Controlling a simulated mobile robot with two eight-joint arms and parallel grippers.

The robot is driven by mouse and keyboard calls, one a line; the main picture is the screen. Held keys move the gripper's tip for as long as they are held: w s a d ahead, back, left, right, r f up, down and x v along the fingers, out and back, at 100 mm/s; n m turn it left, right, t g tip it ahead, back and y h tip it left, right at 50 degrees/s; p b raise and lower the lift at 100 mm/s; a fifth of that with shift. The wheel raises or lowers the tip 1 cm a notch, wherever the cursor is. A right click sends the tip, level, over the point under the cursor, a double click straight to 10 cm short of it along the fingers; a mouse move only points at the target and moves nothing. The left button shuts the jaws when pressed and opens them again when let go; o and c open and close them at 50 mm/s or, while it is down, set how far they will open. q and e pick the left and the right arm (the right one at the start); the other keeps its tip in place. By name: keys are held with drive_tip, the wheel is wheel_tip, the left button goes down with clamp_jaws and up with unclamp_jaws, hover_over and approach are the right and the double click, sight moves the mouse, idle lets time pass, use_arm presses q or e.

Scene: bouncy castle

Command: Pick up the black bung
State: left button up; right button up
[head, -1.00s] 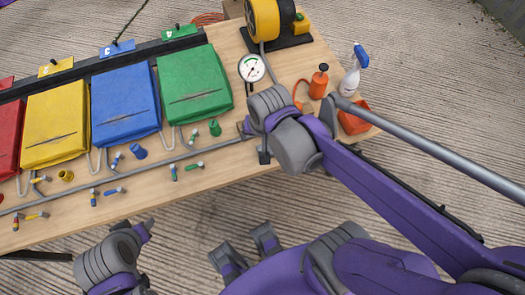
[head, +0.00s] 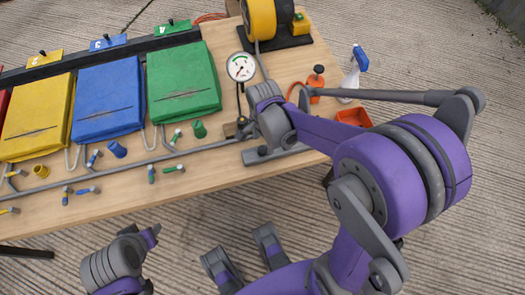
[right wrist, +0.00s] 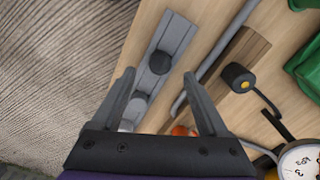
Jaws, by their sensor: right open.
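A dark round piece that looks like the black bung (right wrist: 160,62) sits on a grey bar (right wrist: 176,40) in the right wrist view. My right gripper (right wrist: 159,74) is open and empty, with the dark piece showing between its fingertips. The fingers appear to be above the bar; the exact gap cannot be told. In the head view my right wrist covers much of this spot, and the bar (head: 290,148) shows beside it. My left wrist (head: 115,265) is low at the left, off the table; its fingers cannot be made out.

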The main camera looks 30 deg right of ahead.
sight(263, 149)
wheel_tip(263, 149, down, 4)
drive_tip(key=shift+f+b, duration=0.15)
drive_tip(key=shift+b, duration=0.3)
clamp_jaws()
